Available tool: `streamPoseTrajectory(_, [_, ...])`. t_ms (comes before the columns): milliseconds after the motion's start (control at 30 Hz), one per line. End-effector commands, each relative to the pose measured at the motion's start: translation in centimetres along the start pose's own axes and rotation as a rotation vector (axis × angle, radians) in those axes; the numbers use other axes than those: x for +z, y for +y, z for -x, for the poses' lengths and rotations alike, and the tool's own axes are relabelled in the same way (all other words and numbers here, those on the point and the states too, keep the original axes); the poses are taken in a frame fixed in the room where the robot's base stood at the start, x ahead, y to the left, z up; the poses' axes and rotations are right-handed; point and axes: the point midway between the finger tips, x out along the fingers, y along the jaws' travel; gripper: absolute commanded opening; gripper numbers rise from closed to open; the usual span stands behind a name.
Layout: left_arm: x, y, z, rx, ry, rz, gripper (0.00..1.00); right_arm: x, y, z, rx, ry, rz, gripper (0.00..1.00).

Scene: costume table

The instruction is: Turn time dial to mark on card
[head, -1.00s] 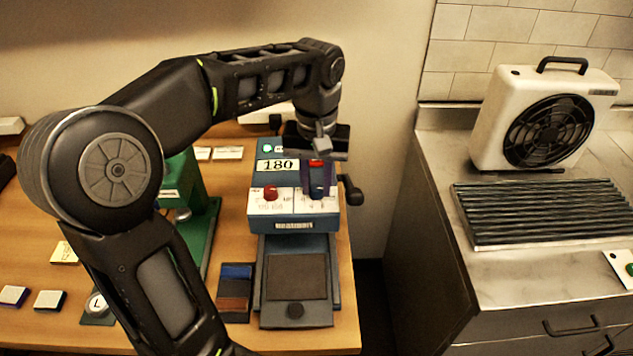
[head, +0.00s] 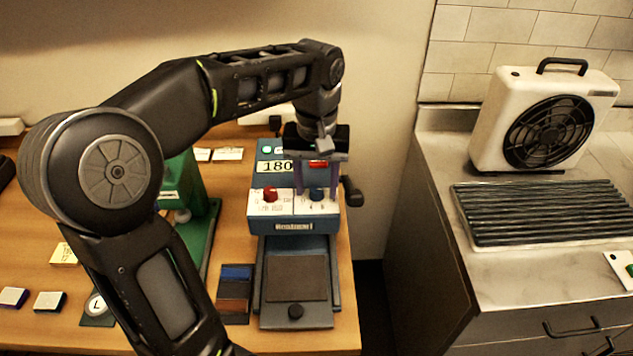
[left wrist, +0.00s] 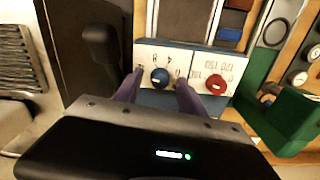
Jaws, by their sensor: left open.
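The blue dial (head: 317,194) sits on the right half of the press's white front panel, with small marks around it; it also shows in the left wrist view (left wrist: 160,78). I take it as the time dial. My left gripper (head: 318,187) is above it, open, with its purple fingers one on each side of the dial in the left wrist view (left wrist: 158,82). I cannot tell whether the fingers touch it. A red dial (head: 270,195) with larger numbers is on the panel's left half. Small cards (head: 228,154) lie behind; their marks are unreadable. My right gripper is not in view.
The blue press (head: 294,227) has a "180" plate (head: 276,166) and a dark side handle (head: 352,191). A green machine (head: 182,190) stands to its left. Colour swatches (head: 235,290) lie in front. A counter with a fan heater (head: 545,120) is at right.

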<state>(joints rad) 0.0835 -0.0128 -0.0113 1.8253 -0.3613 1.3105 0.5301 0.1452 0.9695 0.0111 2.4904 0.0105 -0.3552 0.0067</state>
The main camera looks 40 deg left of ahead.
Motion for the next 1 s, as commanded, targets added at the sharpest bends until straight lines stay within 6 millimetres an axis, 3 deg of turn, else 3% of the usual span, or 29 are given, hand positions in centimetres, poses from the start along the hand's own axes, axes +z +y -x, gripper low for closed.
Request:
streamPoseTrajectory(167, [0.0, 0.0, 0.3, 0.0, 0.001, 0.0, 0.48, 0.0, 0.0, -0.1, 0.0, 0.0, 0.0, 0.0])
streamPoseTrajectory(367, [-0.1, 0.1, 2.7, 0.002, 0.003, 0.0, 0.48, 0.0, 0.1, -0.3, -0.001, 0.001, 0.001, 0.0])
streamPoseTrajectory(433, [0.0, 0.0, 4.7, 0.0, 0.0, 0.0, 0.48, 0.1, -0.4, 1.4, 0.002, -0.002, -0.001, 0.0])
streamPoseTrajectory(600, [0.0, 0.0, 7.1, 0.0, 0.0, 0.0, 0.48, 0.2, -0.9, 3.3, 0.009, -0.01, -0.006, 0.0])
streamPoseTrajectory(1000, [0.0, 0.0, 7.8, 0.0, 0.0, 0.0, 0.48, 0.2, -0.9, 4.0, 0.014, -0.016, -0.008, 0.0])
